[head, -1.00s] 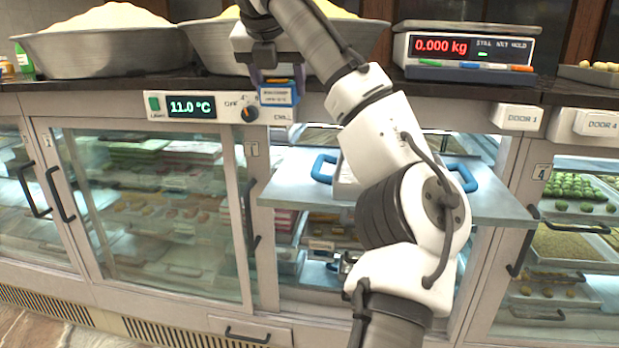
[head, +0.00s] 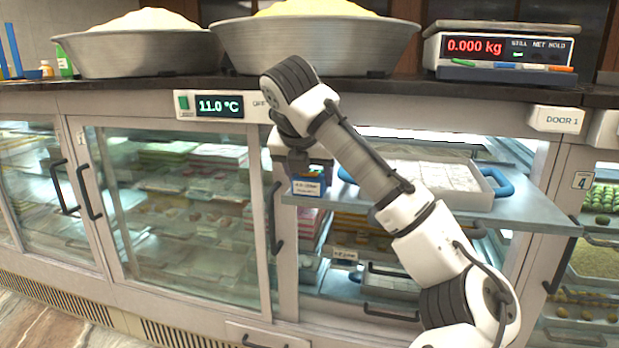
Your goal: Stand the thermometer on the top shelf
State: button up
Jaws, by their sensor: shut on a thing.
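My gripper (head: 300,166) is shut on a small blue thing with a pale lettered face, which I take to be the thermometer (head: 308,187). It hangs upright below the jaws, in front of the left end of the top shelf (head: 525,212). The fingertips are small and partly hidden by the wrist. The top shelf is a grey slab in the open-fronted middle bay of the counter. A white tray (head: 470,200) with blue handles sits on it, holding pale square pieces. My arm hides part of the shelf and tray.
Lower shelves in the bay hold boxes and trays (head: 392,290). The glass door (head: 175,220) stands left of the bay. Metal bowls (head: 315,45) and a scale (head: 505,50) reading 0.000 kg stand on the countertop above. A bare shelf strip lies right of the tray.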

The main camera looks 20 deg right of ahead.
jog(key=shift+f, duration=0.2)
jog(key=o, duration=1)
jog(key=shift+o, duration=0.2)
jog(key=shift+r, duration=0.15)
jog(key=p+v, duration=0.1)
jog(key=v, duration=1.1)
jog(key=shift+p, duration=0.3)
